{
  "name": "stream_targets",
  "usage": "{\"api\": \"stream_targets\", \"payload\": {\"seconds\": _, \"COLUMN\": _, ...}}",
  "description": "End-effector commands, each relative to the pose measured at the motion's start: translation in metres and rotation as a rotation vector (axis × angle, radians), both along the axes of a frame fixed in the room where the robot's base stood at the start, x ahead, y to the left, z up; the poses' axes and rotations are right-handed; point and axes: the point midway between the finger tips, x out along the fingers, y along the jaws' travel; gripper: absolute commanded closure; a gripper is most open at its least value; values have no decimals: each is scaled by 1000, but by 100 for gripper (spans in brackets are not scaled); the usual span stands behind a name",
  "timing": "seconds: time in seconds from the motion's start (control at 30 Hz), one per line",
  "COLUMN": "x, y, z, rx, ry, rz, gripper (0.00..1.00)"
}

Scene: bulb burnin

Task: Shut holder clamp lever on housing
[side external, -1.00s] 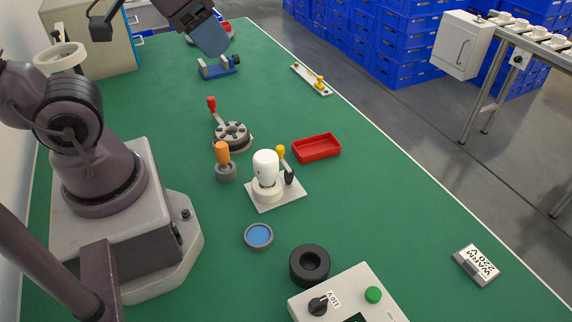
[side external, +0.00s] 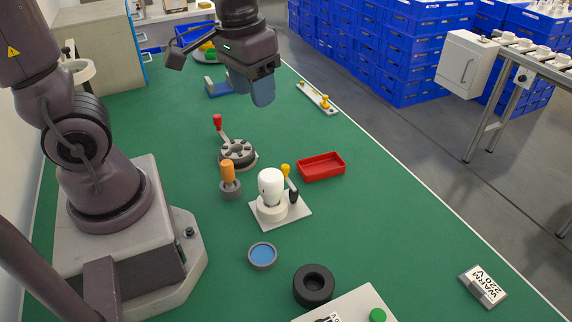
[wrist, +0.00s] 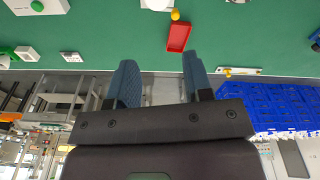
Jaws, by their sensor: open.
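The white housing (side external: 271,184) stands upright in a round holder on a pale square plate (side external: 294,217), right of the middle of the table in the side view. A clamp lever with a yellow knob (side external: 285,170) stands up behind it, beside a black part (side external: 293,195). The yellow knob (wrist: 175,15) and part of the white holder (wrist: 157,4) show at the top of the wrist view. My gripper (side external: 262,98) is well above the table, behind and above the holder, touching nothing. In the wrist view its blue fingers (wrist: 159,62) are apart and empty.
A red tray (side external: 321,167) lies right of the holder. An orange-handled tool (side external: 229,175) and a round fixture with a red-knobbed lever (side external: 237,152) stand to the left. A blue-filled dish (side external: 262,255) and black ring (side external: 313,285) lie in front.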

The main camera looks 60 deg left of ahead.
Motion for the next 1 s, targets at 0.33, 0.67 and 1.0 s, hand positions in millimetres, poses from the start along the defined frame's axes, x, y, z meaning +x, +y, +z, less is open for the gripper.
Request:
{"api": "stream_targets", "payload": {"seconds": 0.33, "x": 59, "y": 29, "z": -87, "rx": -2, "ry": 205, "rz": 547, "gripper": 54}}
{"api": "stream_targets", "payload": {"seconds": 0.67, "x": 81, "y": 35, "z": -92, "rx": -15, "ry": 149, "rz": 870, "gripper": 54}}
{"api": "stream_targets", "payload": {"seconds": 1.0, "x": 77, "y": 36, "z": -144, "rx": -14, "ry": 155, "rz": 879, "gripper": 54}}
